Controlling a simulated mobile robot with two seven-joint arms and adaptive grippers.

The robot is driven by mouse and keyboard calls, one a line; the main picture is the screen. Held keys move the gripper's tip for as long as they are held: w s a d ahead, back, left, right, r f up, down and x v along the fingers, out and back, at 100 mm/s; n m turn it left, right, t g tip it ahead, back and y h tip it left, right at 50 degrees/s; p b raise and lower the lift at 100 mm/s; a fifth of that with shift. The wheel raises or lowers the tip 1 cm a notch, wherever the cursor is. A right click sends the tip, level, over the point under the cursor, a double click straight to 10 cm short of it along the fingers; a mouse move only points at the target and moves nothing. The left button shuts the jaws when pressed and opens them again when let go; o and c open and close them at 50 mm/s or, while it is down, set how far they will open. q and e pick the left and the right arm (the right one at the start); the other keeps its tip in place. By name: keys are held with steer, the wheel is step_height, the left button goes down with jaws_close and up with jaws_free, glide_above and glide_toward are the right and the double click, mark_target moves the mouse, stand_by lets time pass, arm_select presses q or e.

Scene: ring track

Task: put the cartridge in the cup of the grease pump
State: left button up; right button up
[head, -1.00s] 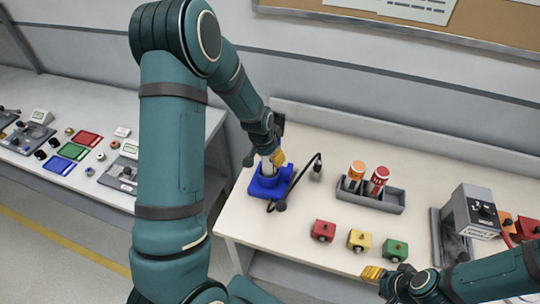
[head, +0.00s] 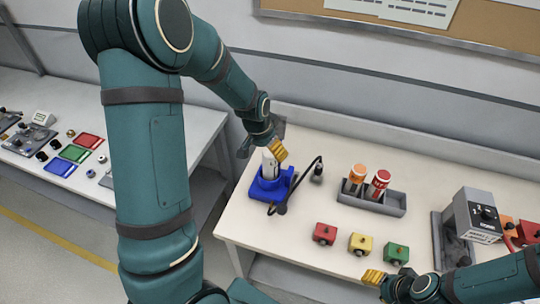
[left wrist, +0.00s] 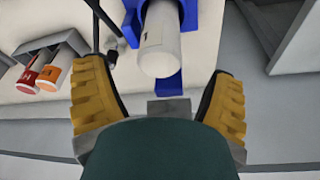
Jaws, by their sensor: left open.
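A white cartridge (head: 269,165) stands upright in the cup of the blue grease pump (head: 264,189), on the left part of the bench. In the left wrist view the cartridge (left wrist: 160,45) shows its free end towards me, with the blue pump (left wrist: 168,84) around and behind it. My left gripper (head: 277,150) is open at the cartridge's upper end; its yellow fingers (left wrist: 158,80) are spread wide, one on each side, with gaps to the cartridge. How deep the cartridge sits is hidden. My right gripper (head: 374,277) is low at the bench's front edge, far from the pump; its jaw opening is unclear.
A black hose (head: 305,178) curves beside the pump. A grey rack (head: 371,202) holds an orange (head: 357,172) and a red cartridge (head: 379,181). Red, yellow and green blocks (head: 361,243) line the front. A grey machine (head: 474,215) stands at right.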

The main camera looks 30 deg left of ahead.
arm_select(q)
steer(key=shift+v, duration=2.75)
steer(key=shift+f, duration=0.1)
